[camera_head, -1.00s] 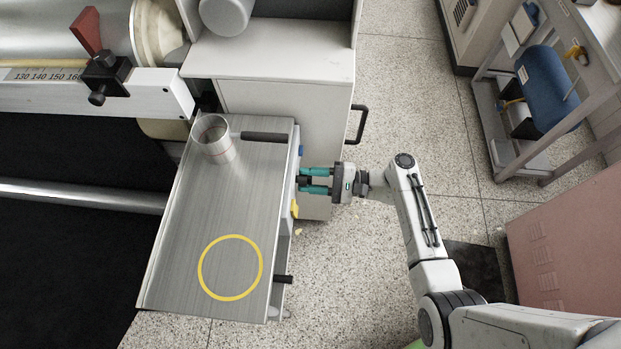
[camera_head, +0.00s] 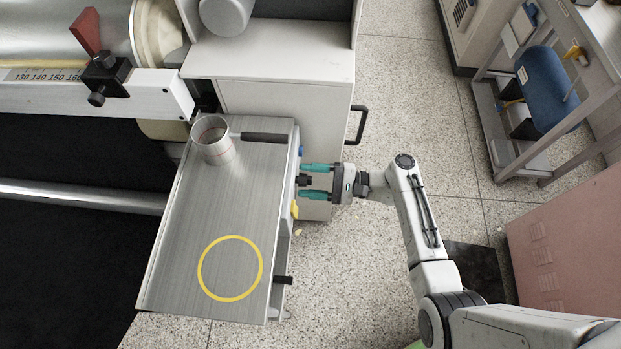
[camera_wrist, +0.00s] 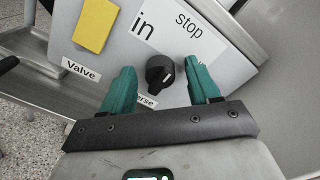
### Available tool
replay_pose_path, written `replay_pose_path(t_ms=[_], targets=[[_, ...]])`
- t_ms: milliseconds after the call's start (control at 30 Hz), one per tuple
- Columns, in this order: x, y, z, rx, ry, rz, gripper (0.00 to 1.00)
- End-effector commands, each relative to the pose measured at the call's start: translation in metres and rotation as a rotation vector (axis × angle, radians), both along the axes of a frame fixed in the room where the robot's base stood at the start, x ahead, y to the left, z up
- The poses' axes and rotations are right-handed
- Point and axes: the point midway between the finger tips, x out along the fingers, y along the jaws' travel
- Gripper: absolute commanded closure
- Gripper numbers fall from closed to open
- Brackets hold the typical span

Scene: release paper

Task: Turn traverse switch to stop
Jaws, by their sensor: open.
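The traverse switch is a black round knob (camera_wrist: 160,72) on the light panel at the machine's side, seen in the wrist view. A small pale mark shows on its face near the lower right. A white label (camera_wrist: 172,28) reading "in" and "stop" is above it; another label (camera_wrist: 149,101), ending in "erse", is partly hidden below. My gripper (camera_wrist: 159,67) is open, with one teal finger on each side of the knob. I cannot tell whether either finger touches it. In the head view my gripper (camera_head: 304,181) faces the panel from the right.
A yellow piece (camera_wrist: 92,30) and a "Valve" label (camera_wrist: 81,70) are on the panel, left of the knob. The metal table (camera_head: 200,235) bears a cylindrical cup (camera_head: 215,146) and a yellow ring (camera_head: 231,268). A black cabinet handle (camera_head: 361,125) juts out above my gripper.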

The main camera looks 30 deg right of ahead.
Motion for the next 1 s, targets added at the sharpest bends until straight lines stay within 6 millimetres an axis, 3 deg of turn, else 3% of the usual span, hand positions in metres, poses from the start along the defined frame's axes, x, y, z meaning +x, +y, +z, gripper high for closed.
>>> replay_pose_path(t_ms=[167,600,1000], targets=[[-0.01,-0.014,-0.001,-0.001,0.0,-0.004,0.39],[-0.055,-0.077,-0.001,-0.001,-0.001,-0.004,0.39],[-0.063,-0.087,0.0,-0.001,0.0,-0.001,0.39]])
